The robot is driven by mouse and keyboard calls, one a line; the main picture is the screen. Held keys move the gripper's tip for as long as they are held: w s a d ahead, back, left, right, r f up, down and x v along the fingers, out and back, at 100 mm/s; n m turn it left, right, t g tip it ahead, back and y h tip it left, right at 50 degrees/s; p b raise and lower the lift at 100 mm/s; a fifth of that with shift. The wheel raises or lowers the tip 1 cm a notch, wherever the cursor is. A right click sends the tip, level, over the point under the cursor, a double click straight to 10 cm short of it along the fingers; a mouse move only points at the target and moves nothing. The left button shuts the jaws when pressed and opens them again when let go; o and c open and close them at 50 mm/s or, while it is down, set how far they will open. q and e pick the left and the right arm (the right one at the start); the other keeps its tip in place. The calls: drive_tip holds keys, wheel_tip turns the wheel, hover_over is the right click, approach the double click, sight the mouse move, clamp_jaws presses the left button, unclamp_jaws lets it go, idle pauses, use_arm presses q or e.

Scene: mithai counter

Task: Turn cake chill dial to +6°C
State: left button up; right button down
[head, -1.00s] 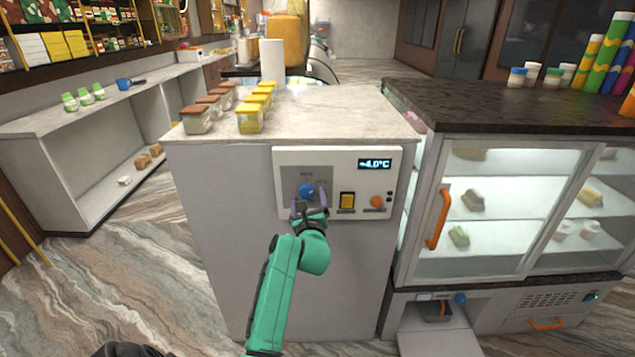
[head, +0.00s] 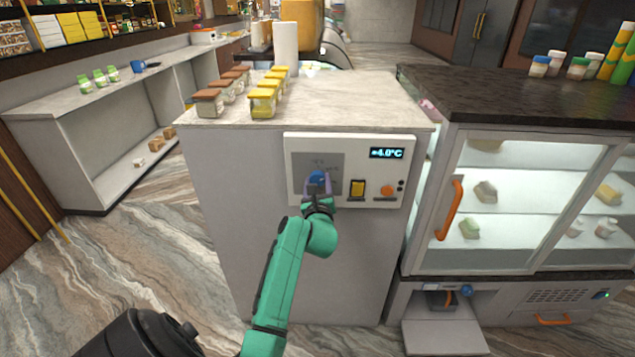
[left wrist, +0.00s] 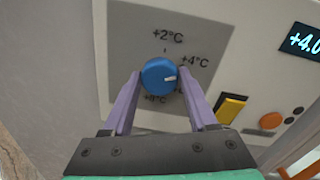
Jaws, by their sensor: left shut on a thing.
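The blue chill dial (head: 317,177) sits on the grey plate of a white control panel (head: 298,192). In the left wrist view the dial (left wrist: 156,72) has a white mark pointing right, a little below the +4°C label. The +2°C label is above and +8°C is at lower left; another label at lower right is mostly hidden. My left gripper (head: 319,184) has its purple fingers on both sides of the dial, shut on it. The display (head: 387,153) reads +4.0°C. My right gripper is not in view.
A yellow switch (head: 358,188) and an orange knob (head: 388,190) are right of the dial. Jars (head: 263,103) stand on the counter above. A glass display case (head: 500,220) with an orange handle (head: 450,210) is to the right.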

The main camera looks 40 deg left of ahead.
use_arm(q)
drive_tip(key=m+p, duration=0.4)
drive_tip(key=m, duration=0.1)
drive_tip(key=shift+r+p, duration=0.1)
drive_tip(key=shift+p, duration=0.25)
drive_tip(key=m+p, duration=0.2)
drive_tip(key=m, duration=0.2)
drive_tip(key=shift+m+t+p, duration=0.3)
drive_tip(key=shift+t+p, duration=0.05)
drive_tip(key=shift+t, duration=0.05)
drive_tip(key=shift+f+m+p, duration=0.25)
drive_tip(key=shift+m+p, duration=0.2)
drive_tip(key=shift+m, duration=0.55)
drive_tip(key=o, duration=1.1)
drive_tip(key=shift+o, duration=1.4)
drive_tip(key=shift+a, duration=0.1)
drive_tip(key=shift+w+a+f, duration=0.1)
drive_tip(key=shift+f, duration=0.05)
